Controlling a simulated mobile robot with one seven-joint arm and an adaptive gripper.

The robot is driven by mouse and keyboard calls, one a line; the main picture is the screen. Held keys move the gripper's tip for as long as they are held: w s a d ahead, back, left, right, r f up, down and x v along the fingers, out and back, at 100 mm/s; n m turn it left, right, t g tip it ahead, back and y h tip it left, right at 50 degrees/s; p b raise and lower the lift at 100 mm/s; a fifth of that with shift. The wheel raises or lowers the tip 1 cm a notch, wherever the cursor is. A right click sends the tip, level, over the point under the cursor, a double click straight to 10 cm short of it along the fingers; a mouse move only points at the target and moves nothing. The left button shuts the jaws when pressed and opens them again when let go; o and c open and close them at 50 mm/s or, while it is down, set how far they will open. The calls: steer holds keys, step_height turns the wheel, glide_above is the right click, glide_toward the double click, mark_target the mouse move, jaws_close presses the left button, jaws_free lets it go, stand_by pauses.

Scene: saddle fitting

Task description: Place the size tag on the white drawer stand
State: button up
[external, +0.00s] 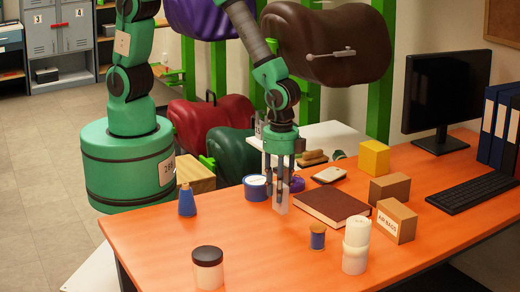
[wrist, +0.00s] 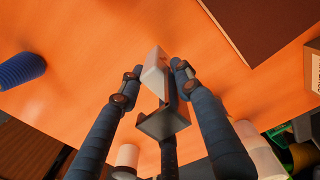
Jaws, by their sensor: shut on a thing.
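My gripper (external: 281,196) points down over the orange desk, left of the brown book. Its fingers are shut on a small pale tag (external: 283,203), which hangs just above or at the desk top; I cannot tell whether it touches. In the wrist view my gripper (wrist: 157,72) has the white tag (wrist: 154,76) between its fingertips, tilted. A white stand (external: 338,134) shows behind the desk, beyond my gripper. Only its top and a little of its side are seen; no drawer shows. Brown rolls (external: 312,157) lie on it.
Near my gripper on the desk are a blue tape roll (external: 256,188), the brown book (external: 332,206) and a phone (external: 329,174). A blue spool (external: 317,237), white cylinders (external: 356,246) and a dark-lidded jar (external: 208,269) stand in front. Saddles hang behind on green posts.

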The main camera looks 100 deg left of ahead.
mark_target(278, 212)
steer(key=shift+f+b, duration=0.55)
steer(key=shift+f, duration=1.15)
steer(key=shift+f, duration=0.2)
steer(key=o, duration=1.2)
steer(key=shift+r, duration=0.15)
step_height(278, 212, up, 12)
steer(key=p, duration=0.3)
steer(key=shift+w+a, duration=0.1)
